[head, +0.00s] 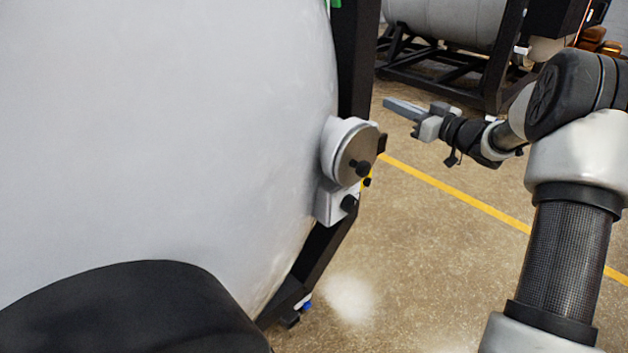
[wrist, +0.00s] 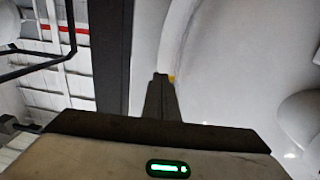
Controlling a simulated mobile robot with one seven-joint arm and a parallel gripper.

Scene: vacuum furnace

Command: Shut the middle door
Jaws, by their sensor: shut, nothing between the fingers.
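A large white domed surface (head: 150,120), which looks like the furnace door, fills the left of the head view. Its hinge and full outline are out of the picture, so I cannot tell how far open it stands. A round fitting (head: 350,152) with a grey cap and black knobs sits at its right edge. My gripper (head: 388,103) is shut and empty, to the right of the dome and apart from the fitting in the picture. In the wrist view my gripper's fingertips (wrist: 160,77) are together in front of a white curved surface (wrist: 225,60), with a yellow spot beside them.
A dark upright frame (head: 357,60) runs behind the dome's right edge; a dark post (wrist: 111,50) also shows in the wrist view. Another white vessel (head: 450,22) on a black stand is at the back. Speckled floor (head: 430,270) with a yellow line (head: 460,195) is clear between.

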